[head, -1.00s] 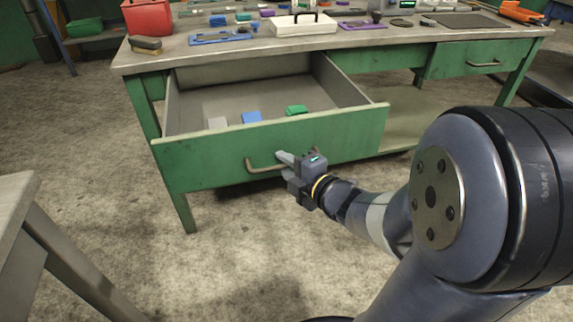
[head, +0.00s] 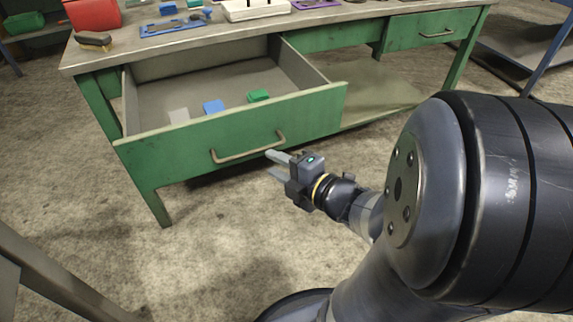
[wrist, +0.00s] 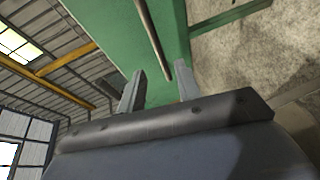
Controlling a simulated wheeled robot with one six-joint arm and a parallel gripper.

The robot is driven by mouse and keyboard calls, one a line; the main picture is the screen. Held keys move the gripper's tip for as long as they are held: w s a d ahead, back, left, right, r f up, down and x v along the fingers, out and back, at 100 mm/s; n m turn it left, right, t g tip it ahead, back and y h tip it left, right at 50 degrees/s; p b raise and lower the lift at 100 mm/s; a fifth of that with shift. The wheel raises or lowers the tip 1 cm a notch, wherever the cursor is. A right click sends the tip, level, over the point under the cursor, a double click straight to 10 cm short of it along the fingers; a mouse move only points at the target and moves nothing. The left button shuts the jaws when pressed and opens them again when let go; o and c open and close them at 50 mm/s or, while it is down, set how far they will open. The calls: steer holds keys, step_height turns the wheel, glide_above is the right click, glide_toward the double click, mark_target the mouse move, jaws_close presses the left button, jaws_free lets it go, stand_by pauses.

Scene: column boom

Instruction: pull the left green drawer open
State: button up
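The left green drawer (head: 180,158) stands far out of the workbench in the head view, with its inside showing. Its metal bar handle (head: 248,149) runs across the front panel; the handle also shows in the wrist view (wrist: 150,35). My gripper (head: 273,165) is just in front of the drawer front, at the right end of the handle and a little below it. Its fingers are apart with nothing between them. In the wrist view my gripper (wrist: 158,88) shows two spread fingertips, with the end of the handle just beyond them.
The drawer holds a blue block (head: 213,107), a green block (head: 258,96) and a pale block (head: 179,116). A brush (head: 93,41) and a red box (head: 94,14) stand on the bench top. Another table's edge (head: 50,275) is at the lower left. The floor before the drawer is clear.

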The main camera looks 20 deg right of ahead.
mark_target(254, 153)
steer(key=shift+v, duration=1.15)
steer(key=shift+b+x, duration=1.35)
steer(key=shift+x, duration=4.05)
